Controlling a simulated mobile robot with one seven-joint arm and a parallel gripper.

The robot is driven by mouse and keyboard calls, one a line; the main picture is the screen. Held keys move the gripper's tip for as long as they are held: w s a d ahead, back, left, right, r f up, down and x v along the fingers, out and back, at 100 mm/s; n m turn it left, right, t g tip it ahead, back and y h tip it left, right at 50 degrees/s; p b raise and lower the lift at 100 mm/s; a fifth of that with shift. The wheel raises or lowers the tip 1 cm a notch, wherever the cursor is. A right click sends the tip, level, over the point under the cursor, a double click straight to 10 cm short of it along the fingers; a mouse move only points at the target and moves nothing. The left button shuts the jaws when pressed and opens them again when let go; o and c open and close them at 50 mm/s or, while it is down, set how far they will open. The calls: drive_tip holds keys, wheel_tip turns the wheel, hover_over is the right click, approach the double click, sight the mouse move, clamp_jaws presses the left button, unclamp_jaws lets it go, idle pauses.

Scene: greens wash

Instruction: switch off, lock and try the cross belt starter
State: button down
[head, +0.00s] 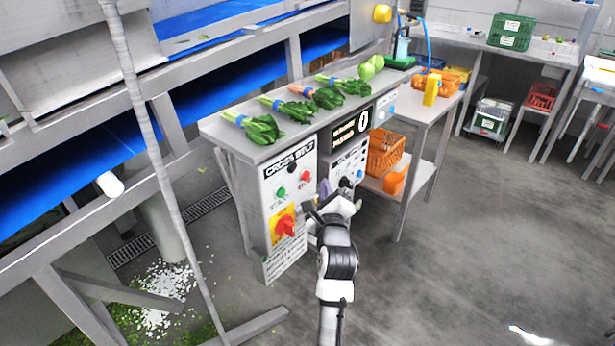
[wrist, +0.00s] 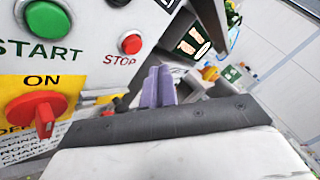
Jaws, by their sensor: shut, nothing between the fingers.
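The cross belt starter (head: 273,235) is a light grey cabinet under the bench end, lettered CROSS BELT. Its red rotary handle (head: 286,226) sits on a yellow plate and shows in the wrist view (wrist: 45,112) below the word ON. My gripper (head: 325,190) is in front of the cabinet's right side, apart from the handle. Its purple fingers (wrist: 158,88) are shut and empty. I cannot make out a lock.
Several leafy bunches (head: 257,128) lie on the steel bench top (head: 225,128). A second panel with a display (head: 350,130) stands right of the starter. An orange crate (head: 384,152) sits on a shelf beyond. Open floor (head: 470,250) lies to the right.

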drive_tip(key=shift+s+d, duration=0.7)
drive_tip(key=shift+d, duration=0.3)
